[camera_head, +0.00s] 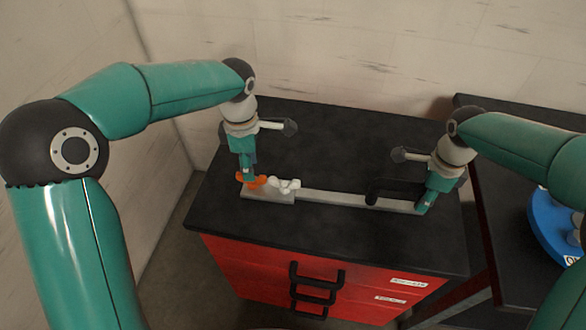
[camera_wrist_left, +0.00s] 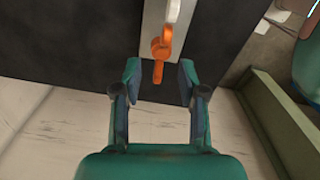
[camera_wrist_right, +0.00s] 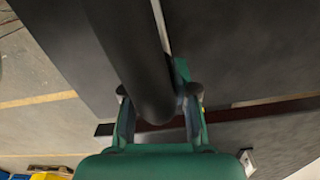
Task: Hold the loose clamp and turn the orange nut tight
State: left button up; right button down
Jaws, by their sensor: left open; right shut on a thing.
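The orange nut (camera_head: 252,181), with wing-like lobes, is at the left end of a long grey bar that I take for the clamp (camera_head: 335,199). It also shows in the left wrist view (camera_wrist_left: 158,62). My left gripper (camera_head: 247,174) points down over it; its open fingers (camera_wrist_left: 159,72) stand either side of the nut, with gaps visible. A thick black handle (camera_head: 390,190) is at the bar's right end. My right gripper (camera_head: 424,207) is shut there on the clamp. In the right wrist view the black handle (camera_wrist_right: 125,45) hides much of the grip.
A white piece (camera_head: 284,185) sits beside the nut on the bar. The black top (camera_head: 330,145) of a red drawer cabinet (camera_head: 260,265) is clear behind the bar. A blue round object (camera_head: 553,226) lies on another dark table at right. A wall stands behind.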

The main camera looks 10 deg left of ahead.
pick_arm(q)
jog(key=shift+f, duration=1.8)
grip_shut()
